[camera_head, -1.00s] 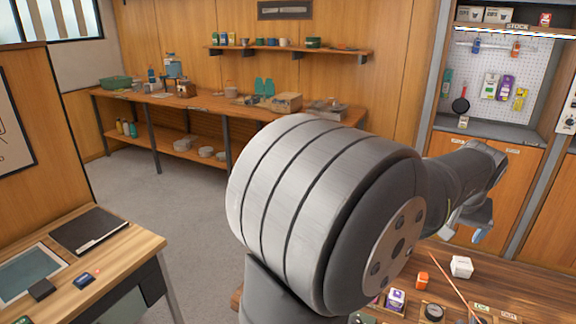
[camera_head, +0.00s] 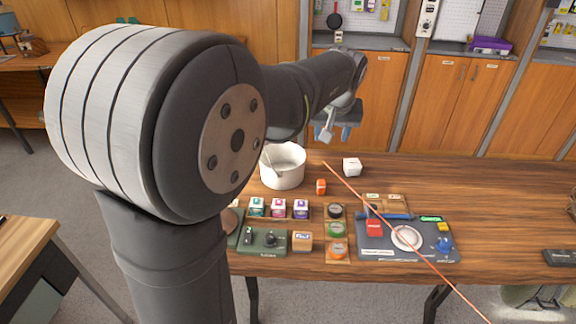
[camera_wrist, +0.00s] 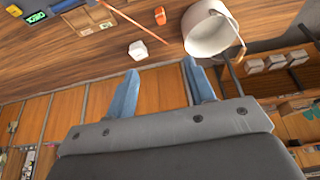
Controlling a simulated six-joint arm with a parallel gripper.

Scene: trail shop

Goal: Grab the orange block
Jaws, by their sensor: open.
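The orange block (camera_head: 321,187) stands on the wooden table, just right of the white pot and left of a white box. In the wrist view the orange block (camera_wrist: 160,15) is small, near the top edge, between the pot and the white box. My gripper (camera_head: 338,133) is above the far edge of the table, behind the block and apart from it. In the wrist view its two blue fingers (camera_wrist: 160,88) are spread wide with nothing between them.
The white pot (camera_head: 283,166) and white box (camera_head: 352,167) flank the block. A thin red rod (camera_head: 398,232) slants across the table from near the block. Small coloured boxes (camera_head: 279,208) and a grey tray (camera_head: 440,252) sit nearer.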

